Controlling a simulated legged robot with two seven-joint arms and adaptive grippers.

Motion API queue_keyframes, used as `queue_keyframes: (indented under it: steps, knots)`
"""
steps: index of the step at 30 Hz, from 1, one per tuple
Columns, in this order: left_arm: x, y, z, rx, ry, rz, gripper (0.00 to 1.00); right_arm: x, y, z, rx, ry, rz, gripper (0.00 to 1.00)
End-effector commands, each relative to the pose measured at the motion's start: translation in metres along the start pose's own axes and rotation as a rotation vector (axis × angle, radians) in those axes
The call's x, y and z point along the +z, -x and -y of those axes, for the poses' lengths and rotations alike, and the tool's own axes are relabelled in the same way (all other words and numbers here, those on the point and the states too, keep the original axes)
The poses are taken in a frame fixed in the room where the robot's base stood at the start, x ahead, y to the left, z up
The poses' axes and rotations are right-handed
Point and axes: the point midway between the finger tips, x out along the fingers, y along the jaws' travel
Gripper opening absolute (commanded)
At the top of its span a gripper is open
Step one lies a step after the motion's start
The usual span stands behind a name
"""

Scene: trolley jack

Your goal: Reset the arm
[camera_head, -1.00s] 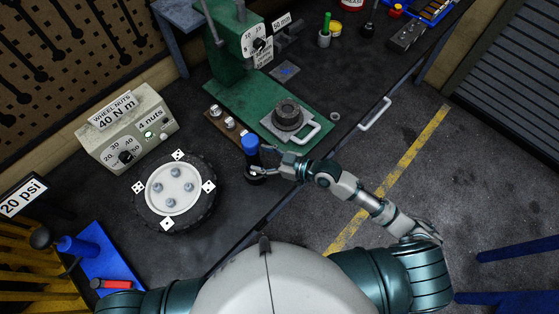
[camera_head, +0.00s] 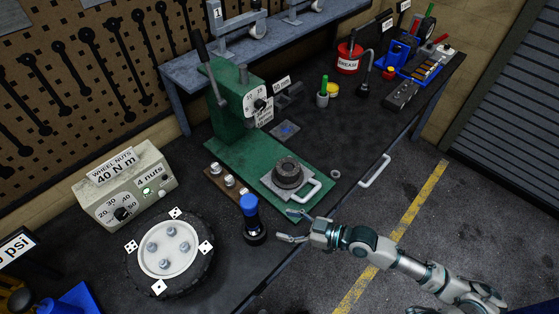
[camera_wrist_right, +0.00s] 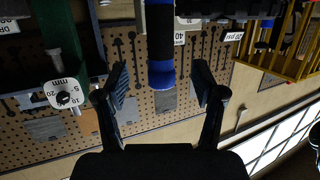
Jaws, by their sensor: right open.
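My right gripper (camera_head: 290,226) is open and empty near the bench's front edge. Its arm reaches in from the lower right. A dark tool with a blue top (camera_head: 249,204) stands upright on the bench, just left of the fingertips, with a small gap. In the right wrist view my open fingers (camera_wrist_right: 160,88) spread to either side of the tool's blue part (camera_wrist_right: 161,72), which lies ahead of them. That view is upside down. My left gripper is not in view.
A wheel (camera_head: 168,252) with dice lies left of the tool. A green press (camera_head: 238,125) stands behind, its plate bearing a dark round part (camera_head: 288,173). A torque box (camera_head: 125,187) is at left. A bench handle (camera_head: 375,170) juts out at the front. The floor (camera_head: 400,225) right is open.

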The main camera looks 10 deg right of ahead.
Motion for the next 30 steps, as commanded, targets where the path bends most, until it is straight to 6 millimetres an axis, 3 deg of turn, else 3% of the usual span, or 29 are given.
queue_keyframes:
  steps: [8, 11, 16, 20, 24, 30]
  knots:
    - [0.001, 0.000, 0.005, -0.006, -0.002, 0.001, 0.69, 0.009, -0.003, 0.007, -0.002, -0.003, 0.025, 0.69]
    - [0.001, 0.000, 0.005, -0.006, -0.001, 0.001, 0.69, 0.029, -0.010, 0.020, 0.015, -0.011, 0.093, 0.69]
    - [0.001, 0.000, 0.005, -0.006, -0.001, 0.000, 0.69, 0.091, -0.005, 0.032, 0.169, -0.097, 0.331, 0.69]
    - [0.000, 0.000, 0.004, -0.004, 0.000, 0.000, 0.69, 0.144, 0.025, 0.033, 0.344, -0.234, 0.549, 0.69]
    - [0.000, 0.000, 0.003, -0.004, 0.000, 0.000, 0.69, 0.190, 0.070, 0.044, 0.513, -0.404, 0.762, 0.69]
    - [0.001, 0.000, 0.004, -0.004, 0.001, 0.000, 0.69, 0.237, 0.126, 0.070, 0.682, -0.607, 0.995, 0.69]
